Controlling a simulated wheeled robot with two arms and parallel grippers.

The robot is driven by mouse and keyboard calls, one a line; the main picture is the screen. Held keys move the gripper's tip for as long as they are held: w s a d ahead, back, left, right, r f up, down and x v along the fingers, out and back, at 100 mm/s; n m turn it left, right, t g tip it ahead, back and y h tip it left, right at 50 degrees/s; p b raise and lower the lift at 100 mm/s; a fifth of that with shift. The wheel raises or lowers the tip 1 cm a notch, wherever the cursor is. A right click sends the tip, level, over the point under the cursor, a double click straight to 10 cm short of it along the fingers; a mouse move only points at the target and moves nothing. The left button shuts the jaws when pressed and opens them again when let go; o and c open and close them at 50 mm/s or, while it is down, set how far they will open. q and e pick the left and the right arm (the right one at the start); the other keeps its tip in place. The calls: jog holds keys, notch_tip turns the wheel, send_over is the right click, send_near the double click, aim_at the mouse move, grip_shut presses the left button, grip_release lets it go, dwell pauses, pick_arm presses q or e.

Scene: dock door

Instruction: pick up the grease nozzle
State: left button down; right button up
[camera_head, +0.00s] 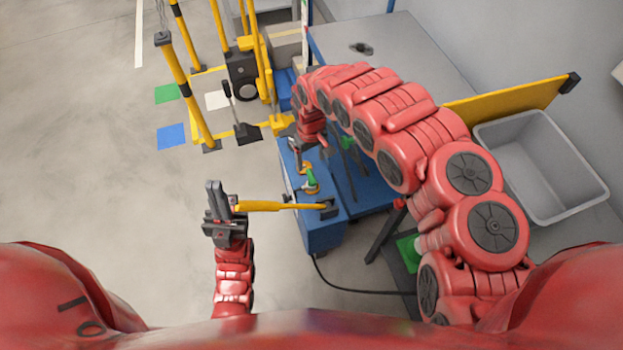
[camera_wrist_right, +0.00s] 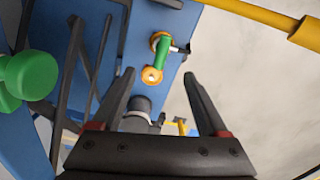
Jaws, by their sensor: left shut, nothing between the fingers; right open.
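The likely grease nozzle is a dark grey cylindrical piece (camera_wrist_right: 138,108) in the right wrist view, partly hidden by the gripper body; I cannot be certain of it. It shows between and beyond the fingers of my right gripper (camera_wrist_right: 158,76), which is open and empty. In the head view my right arm reaches over the blue cabinet (camera_head: 322,234) and hides much of its top. A green-handled valve (camera_head: 311,180) stands there; it also shows in the right wrist view (camera_wrist_right: 162,52). My left gripper (camera_head: 217,197) is shut and empty, left of the cabinet.
A yellow bar (camera_head: 268,206) extends from the cabinet toward my left gripper. A grey bin (camera_head: 540,212) stands at right, by a yellow board (camera_head: 510,102). Yellow posts (camera_head: 185,88) stand at the back left.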

aim_at(311, 176)
notch_tip(311, 176, down, 6)
jog(key=shift+r, duration=0.1)
jog(key=shift+s+f+b, duration=0.25)
jog(key=shift+f, duration=1.05)
jog(key=shift+s+f+b, duration=0.2)
jog(key=shift+s+f, duration=0.05)
jog(key=shift+f, duration=1.05)
jog(key=shift+d+f, duration=0.15)
jog(key=shift+f, duration=0.35)
grip_shut()
